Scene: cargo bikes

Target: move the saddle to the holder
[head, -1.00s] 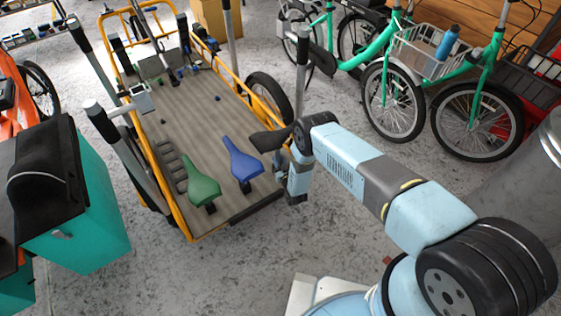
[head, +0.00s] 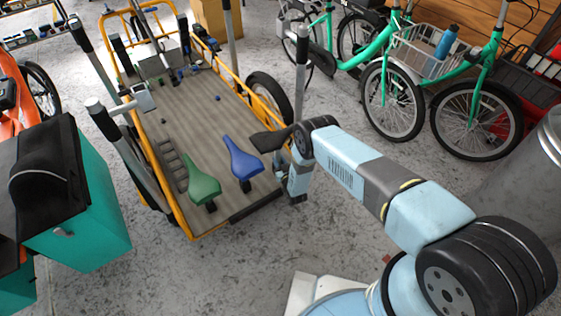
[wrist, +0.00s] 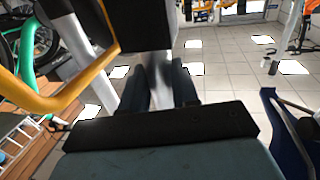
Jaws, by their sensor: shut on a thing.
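A black saddle (head: 270,140) is at the right edge of the cargo bike's deck, beside the blue saddle. My gripper (wrist: 160,85) is shut on its silver post, and the saddle's dark body (wrist: 140,22) fills the top of the wrist view. In the head view, my wrist hides the fingertips. The blue one also shows at the right of the wrist view (wrist: 288,135). A slotted rack (head: 172,163) lies left of the green saddle; I cannot tell whether it is the holder.
The deck (head: 195,110) has a yellow tube frame (head: 255,90) along its side. Small parts lie at its far end. Upright posts (head: 301,70) stand around the bike. Green bikes (head: 445,75) are at the right, a teal box (head: 85,220) at the left. The front floor is mostly clear.

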